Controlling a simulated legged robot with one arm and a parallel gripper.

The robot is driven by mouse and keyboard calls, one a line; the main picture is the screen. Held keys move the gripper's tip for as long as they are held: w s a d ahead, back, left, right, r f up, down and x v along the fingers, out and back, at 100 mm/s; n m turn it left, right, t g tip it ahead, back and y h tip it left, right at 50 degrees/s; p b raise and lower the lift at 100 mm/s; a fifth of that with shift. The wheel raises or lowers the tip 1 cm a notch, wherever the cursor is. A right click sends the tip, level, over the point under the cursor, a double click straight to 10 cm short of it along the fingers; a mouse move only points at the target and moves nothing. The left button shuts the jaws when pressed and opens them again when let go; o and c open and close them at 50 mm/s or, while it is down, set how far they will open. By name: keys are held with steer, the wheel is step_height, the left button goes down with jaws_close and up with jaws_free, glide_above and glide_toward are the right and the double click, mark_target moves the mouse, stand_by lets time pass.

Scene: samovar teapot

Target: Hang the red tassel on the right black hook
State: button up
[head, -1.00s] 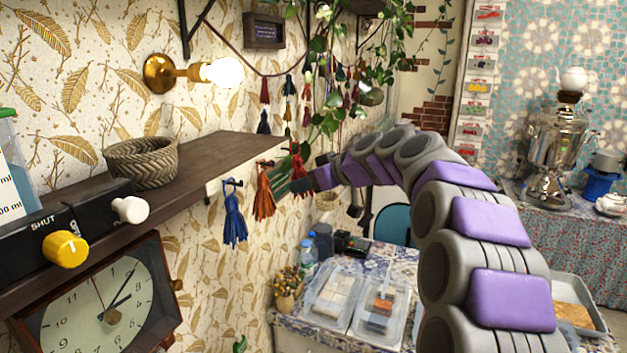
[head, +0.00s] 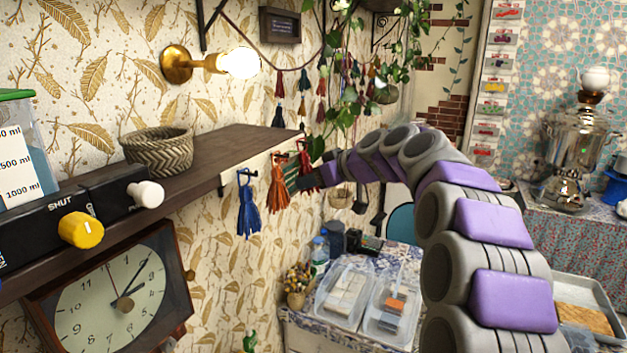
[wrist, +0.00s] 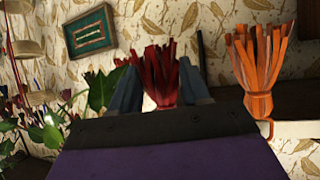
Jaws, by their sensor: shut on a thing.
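The red tassel (head: 305,160) is at the right end of the row under the shelf edge in the head view. My gripper (head: 298,182) is shut on it. In the wrist view, which is upside down, the red tassel (wrist: 160,77) stands between the two fingers of my gripper (wrist: 159,88). An orange tassel (head: 277,185) hangs just left of it, and also shows at the right of the wrist view (wrist: 257,70). A blue tassel (head: 247,212) hangs further left from a black hook (head: 244,174). Whether the red tassel's loop is on the right hook cannot be told.
The brown wooden shelf (head: 215,150) bears a woven basket (head: 158,150) and a black box with a yellow knob (head: 80,230). A clock (head: 120,295) hangs below. A lit wall lamp (head: 238,62) and hanging plants (head: 345,110) are above. Clear boxes (head: 345,292) stand on the table below.

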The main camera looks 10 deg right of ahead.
steer(key=o, duration=1.1)
steer(key=v, duration=1.7)
steer(key=s+a+f+m+g+h+b, duration=0.1)
steer(key=s+a+f+m+g+b, duration=0.15)
steer(key=s+a+f, duration=0.6)
steer(key=s+a+f+m+g+h+b, duration=0.15)
steer(key=s+a+f+g, duration=0.3)
steer(key=s+f, duration=0.65)
steer(key=s+d+f+m+g+h+b, duration=0.1)
steer(key=s+d+f+m+g+h, duration=0.1)
steer(key=s+f, duration=0.8)
steer(key=s+d+f+m+g+h+b, duration=0.1)
steer(key=s+d+f+g+h+b, duration=0.1)
steer(key=s+f, duration=0.9)
steer(key=shift+s+d+m+h, duration=0.3)
steer(key=shift+d+m+h, duration=0.1)
steer(key=shift+d+h, duration=0.15)
